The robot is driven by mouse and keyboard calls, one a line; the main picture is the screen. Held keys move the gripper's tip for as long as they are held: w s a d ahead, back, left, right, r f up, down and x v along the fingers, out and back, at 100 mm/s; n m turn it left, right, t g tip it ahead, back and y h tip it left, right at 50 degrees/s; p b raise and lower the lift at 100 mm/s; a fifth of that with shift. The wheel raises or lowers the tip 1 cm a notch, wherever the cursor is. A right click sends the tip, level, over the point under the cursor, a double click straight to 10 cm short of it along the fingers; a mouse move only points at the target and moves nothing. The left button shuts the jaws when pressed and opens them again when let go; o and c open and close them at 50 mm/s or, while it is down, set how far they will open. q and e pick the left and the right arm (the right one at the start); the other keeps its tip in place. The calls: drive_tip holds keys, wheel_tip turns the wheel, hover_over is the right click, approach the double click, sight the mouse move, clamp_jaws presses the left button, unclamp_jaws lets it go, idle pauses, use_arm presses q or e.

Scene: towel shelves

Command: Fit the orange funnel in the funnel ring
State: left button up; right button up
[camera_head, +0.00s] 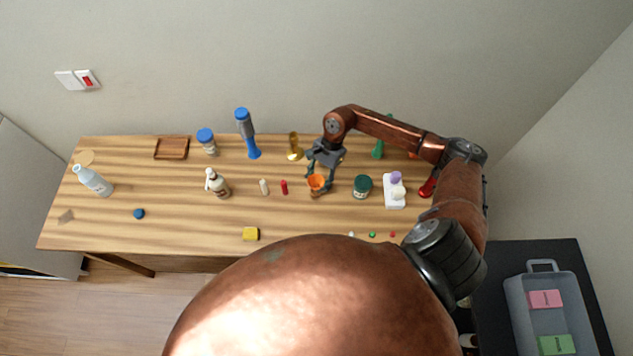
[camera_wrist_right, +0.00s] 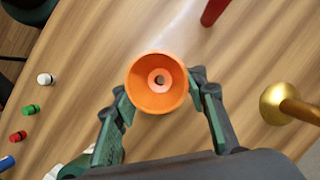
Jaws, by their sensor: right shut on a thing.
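The orange funnel (camera_head: 316,181) is in front of the middle of the wooden table in the head view, wide mouth up. It also shows in the right wrist view (camera_wrist_right: 147,99), where I look down into its bowl and hole. My right gripper (camera_head: 319,186) is shut on it, one finger on each side; the fingers also show in the right wrist view (camera_wrist_right: 160,86). I cannot tell how high the funnel is above the table. I cannot make out the funnel ring in either view. My left gripper is not in view.
On the wooden table (camera_head: 320,220), a dark green jar (camera_head: 362,186) and a white block with a purple top (camera_head: 394,200) stand right of the funnel. A red piece (camera_head: 284,187) is left, a gold goblet (camera_head: 294,152) behind.

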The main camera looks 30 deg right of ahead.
drive_tip(key=shift+b, duration=0.95)
idle(1.8)
drive_tip(key=shift+f+b, duration=1.2)
drive_tip(key=o, duration=1.3)
drive_tip(key=v, duration=1.2)
drive_tip(key=shift+w+r, duration=0.1)
